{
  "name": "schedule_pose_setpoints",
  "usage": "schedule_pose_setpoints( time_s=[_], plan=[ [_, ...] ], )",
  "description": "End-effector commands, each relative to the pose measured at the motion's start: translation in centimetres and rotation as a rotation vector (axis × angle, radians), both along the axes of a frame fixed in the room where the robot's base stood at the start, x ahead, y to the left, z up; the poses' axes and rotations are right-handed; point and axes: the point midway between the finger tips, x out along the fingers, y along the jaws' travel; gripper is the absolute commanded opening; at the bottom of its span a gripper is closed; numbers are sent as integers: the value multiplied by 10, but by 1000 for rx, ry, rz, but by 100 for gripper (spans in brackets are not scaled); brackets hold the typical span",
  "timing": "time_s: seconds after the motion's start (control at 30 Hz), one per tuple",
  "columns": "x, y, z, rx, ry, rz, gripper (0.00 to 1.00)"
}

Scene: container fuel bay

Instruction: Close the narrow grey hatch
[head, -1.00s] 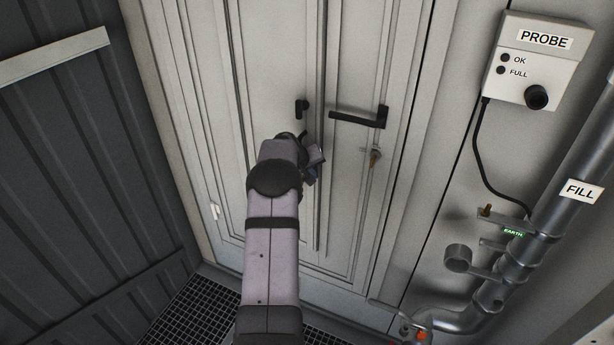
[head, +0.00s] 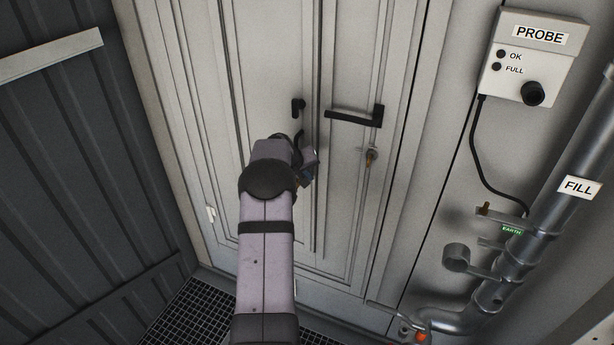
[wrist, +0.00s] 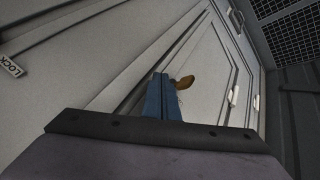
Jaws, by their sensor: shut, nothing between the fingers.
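The narrow grey hatch (head: 348,215) is a tall panelled door in the pale wall, with a dark vertical seam beside its left-hand neighbour. A small black handle (head: 298,107) is on the wider panel left of the seam. My gripper (head: 311,162) is near the seam, below the handles, partly hidden by my arm. In the wrist view its blue fingers (wrist: 163,97) are shut and empty, close to a brown fitting (wrist: 185,82); contact is unclear.
A PROBE box (head: 534,58) with a hanging cable and a FILL pipe (head: 550,210) stand out at the right. A dark corrugated wall (head: 70,170) is at the left, above a floor grating (head: 185,315). A LOCK label (wrist: 12,67) shows in the wrist view.

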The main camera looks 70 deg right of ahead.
Motion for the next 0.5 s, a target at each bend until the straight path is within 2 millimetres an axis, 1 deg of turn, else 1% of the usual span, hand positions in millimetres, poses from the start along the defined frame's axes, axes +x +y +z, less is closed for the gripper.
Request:
schedule_pose_setpoints(
  time_s=[0.03,0.2,0.3,0.5],
  plan=[
    [1,5,-4,-1,0,2,0],
    [2,25,-6,-3,-1,1,0],
    [-4,32,11,-5,-1,-1,0],
    [-15,48,36,-4,-2,-2,0]
  ],
)
